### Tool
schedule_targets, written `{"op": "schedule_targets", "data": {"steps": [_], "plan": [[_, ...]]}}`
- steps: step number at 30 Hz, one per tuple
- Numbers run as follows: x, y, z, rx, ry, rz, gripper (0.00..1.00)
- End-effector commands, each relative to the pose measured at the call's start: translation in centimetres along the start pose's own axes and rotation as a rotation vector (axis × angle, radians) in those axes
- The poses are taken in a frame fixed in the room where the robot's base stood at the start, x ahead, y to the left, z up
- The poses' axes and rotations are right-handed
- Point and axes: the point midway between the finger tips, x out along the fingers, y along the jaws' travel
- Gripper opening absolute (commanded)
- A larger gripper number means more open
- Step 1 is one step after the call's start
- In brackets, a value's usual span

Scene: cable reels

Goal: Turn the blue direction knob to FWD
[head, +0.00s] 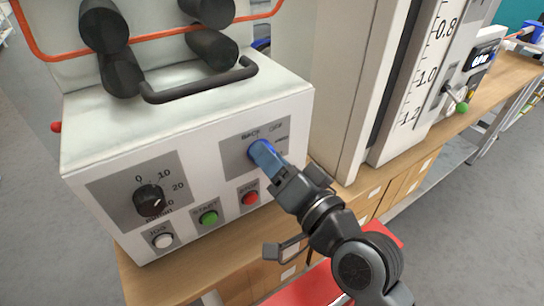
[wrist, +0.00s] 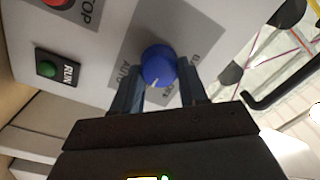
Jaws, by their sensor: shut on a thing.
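The blue direction knob (head: 261,152) sits on a grey label plate on the front of the white control box. My gripper (head: 274,168) reaches it from the lower right, and its fingers hide part of the plate. In the wrist view the knob (wrist: 158,66) lies between my two fingers (wrist: 159,88), which are shut on its sides. Its white pointer mark faces down and slightly left in that view. BACK and OFF show above the knob in the head view.
A black dial (head: 149,200), white button (head: 163,241), green button (head: 209,217) and red button (head: 250,198) share the panel. A green RUN lamp or button (wrist: 47,68) shows in the wrist view. A black handle (head: 200,88) and rollers stand above. A scaled column (head: 425,70) rises right.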

Motion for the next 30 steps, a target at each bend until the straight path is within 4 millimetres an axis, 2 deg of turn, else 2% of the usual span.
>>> {"op": "schedule_targets", "data": {"steps": [10, 11, 18, 26, 30], "plan": [[0.0, 0.1, -0.1, 0.003, 0.002, 0.001, 0.12], [0.0, 0.1, -0.1, 0.002, 0.002, 0.001, 0.44], [0.0, 0.1, 0.0, 0.002, 0.001, 0.001, 0.67], [-0.1, 0.1, 0.0, 0.002, 0.001, 0.0, 0.68], [-1.2, 0.2, 0.1, 0.004, 0.001, 0.001, 0.68]]}}
